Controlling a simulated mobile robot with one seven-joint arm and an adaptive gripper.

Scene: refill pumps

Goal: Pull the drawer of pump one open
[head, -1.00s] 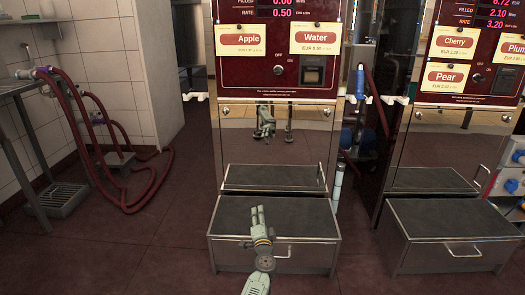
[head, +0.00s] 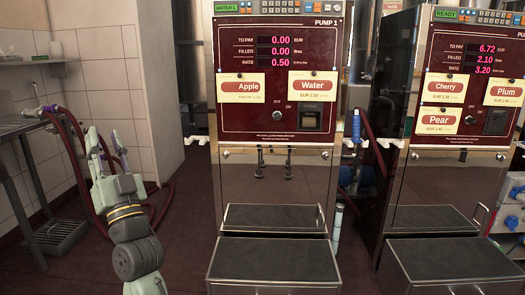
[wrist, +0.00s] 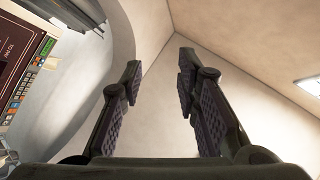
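Pump one (head: 278,140), a dark red and steel cabinet labelled PUMP 1, stands in the middle of the head view. My gripper (head: 104,140) is raised to the left of the pump, pointing up, apart from the drawer. In the wrist view its two dark padded fingers (wrist: 160,95) stand apart with nothing between them.
Blue-handled hose gear (head: 356,130) hangs between the pumps. A metal bench (head: 25,150) and red hoses (head: 68,140) are at the left. Bare floor (head: 192,240) lies left of the drawer.

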